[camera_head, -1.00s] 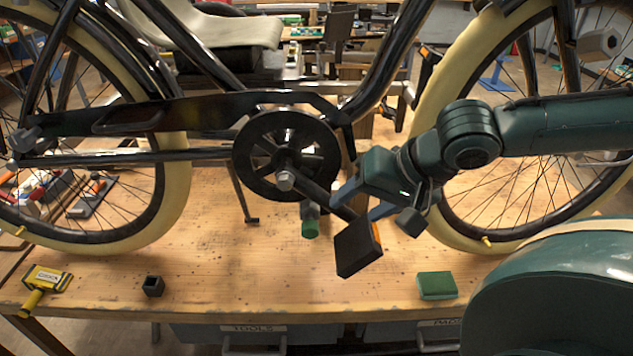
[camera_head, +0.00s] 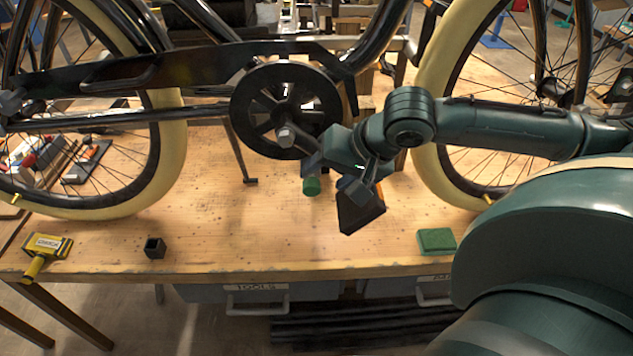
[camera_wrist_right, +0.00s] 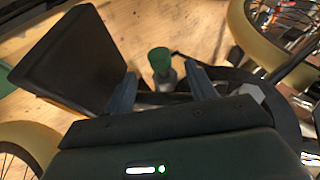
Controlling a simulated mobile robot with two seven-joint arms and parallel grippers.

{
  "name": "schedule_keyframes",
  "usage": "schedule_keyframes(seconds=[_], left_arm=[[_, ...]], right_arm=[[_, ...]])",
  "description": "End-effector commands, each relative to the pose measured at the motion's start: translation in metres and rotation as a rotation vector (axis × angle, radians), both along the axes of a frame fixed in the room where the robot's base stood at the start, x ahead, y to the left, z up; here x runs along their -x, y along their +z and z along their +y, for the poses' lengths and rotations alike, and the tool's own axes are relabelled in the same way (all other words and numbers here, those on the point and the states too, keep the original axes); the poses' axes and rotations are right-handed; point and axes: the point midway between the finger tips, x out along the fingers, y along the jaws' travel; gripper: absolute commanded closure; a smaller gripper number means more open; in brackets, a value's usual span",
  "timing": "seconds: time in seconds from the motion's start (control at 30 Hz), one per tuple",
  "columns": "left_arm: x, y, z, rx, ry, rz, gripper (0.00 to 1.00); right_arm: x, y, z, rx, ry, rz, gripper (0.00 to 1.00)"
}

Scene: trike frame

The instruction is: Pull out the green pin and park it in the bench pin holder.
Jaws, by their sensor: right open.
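The green pin (camera_head: 311,186) shows its green head below the crank and chainring, and it stays in place under the bike frame. In the right wrist view the green pin (camera_wrist_right: 161,62) stands between and beyond the fingers of my right gripper (camera_wrist_right: 161,88), which are apart with nothing held. In the head view my right gripper (camera_head: 330,178) is close beside the pin, behind the pedal. A small black open-topped square block (camera_head: 155,248), apparently the pin holder, stands on the bench at the front left. My left gripper is not in view.
The black pedal (camera_head: 362,212) hangs right next to my right gripper, and the chainring (camera_head: 285,110) is just above. A yellow tool (camera_head: 45,246) and a green sponge-like block (camera_head: 436,241) lie near the bench's front edge. The bench (camera_head: 250,225) between them is mostly clear.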

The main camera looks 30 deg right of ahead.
Motion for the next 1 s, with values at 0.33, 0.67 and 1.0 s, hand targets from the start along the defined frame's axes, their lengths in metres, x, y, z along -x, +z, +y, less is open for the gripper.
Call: schedule_keyframes(seconds=[0.33,0.67,1.0], left_arm=[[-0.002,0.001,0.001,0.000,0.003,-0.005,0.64],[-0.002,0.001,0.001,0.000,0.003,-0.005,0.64],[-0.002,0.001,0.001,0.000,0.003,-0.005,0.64]], right_arm=[[-0.023,-0.034,0.009,-0.001,0.000,0.001,0.44],[-0.025,-0.037,0.010,0.002,0.000,0.001,0.44],[-0.024,-0.037,0.010,0.001,0.000,0.000,0.70]])
